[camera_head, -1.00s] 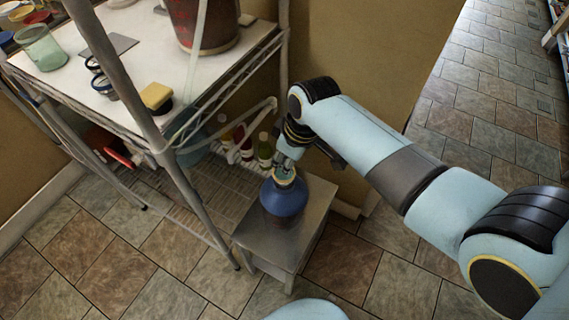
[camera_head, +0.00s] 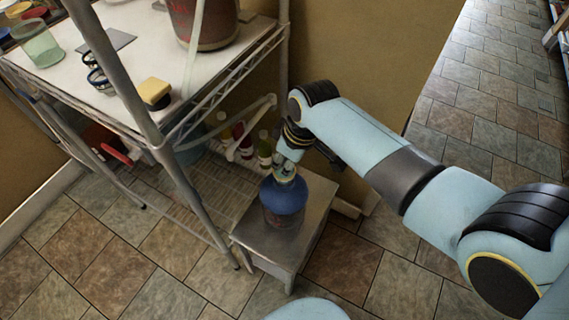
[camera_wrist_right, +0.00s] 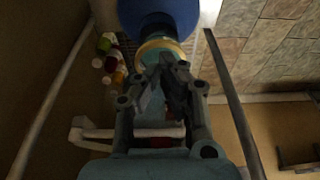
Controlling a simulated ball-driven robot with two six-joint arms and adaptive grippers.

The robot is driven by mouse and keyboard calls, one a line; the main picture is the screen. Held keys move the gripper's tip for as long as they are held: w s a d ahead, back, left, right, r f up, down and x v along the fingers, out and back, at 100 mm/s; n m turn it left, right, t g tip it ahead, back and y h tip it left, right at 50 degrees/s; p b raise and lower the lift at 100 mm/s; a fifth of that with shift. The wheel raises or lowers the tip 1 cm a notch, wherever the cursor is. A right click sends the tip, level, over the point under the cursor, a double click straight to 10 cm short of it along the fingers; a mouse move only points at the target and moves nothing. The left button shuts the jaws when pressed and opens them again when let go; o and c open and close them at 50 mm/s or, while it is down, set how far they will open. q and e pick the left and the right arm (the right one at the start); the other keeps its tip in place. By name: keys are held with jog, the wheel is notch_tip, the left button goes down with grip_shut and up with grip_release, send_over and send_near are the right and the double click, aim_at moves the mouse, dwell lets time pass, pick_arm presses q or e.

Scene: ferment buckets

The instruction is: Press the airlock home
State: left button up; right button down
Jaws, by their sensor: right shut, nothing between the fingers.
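A blue round-shouldered vessel (camera_head: 284,199) stands upright on a small grey metal stand (camera_head: 313,222). In the right wrist view the vessel (camera_wrist_right: 160,14) is at the top, with a tan ring or collar (camera_wrist_right: 158,46) at its neck. My right gripper (camera_head: 286,170) is right at the vessel's mouth, over the neck. In the wrist view its fingertips (camera_wrist_right: 172,62) are together at the collar with nothing held between them. I cannot tell the airlock apart; the fingers cover the mouth. I cannot tell whether the fingertips touch the collar. My left gripper is not in view.
A wire-and-metal shelf unit (camera_head: 166,122) stands left of the stand, its post close by. Its top holds a yellow sponge (camera_head: 155,92), a green glass (camera_head: 38,45) and a large dark red vessel (camera_head: 205,24). Several bottles (camera_head: 264,147) stand low behind the blue vessel.

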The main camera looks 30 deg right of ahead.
jog(key=shift+f, duration=0.35)
jog(key=shift+s+f+p, duration=0.2)
jog(key=shift+p, duration=0.15)
dwell(1.5)
jog(key=shift+r+p, duration=0.25)
jog(key=shift+p, duration=0.15)
jog(key=shift+w+r, duration=0.1)
jog(key=shift+r, duration=0.1)
dwell(0.4)
jog(key=shift+r+p, duration=0.7)
jog(key=shift+p, duration=0.25)
jog(key=p+v, duration=0.8)
jog(key=p, duration=0.1)
jog(key=shift+f, duration=0.1)
dwell(0.4)
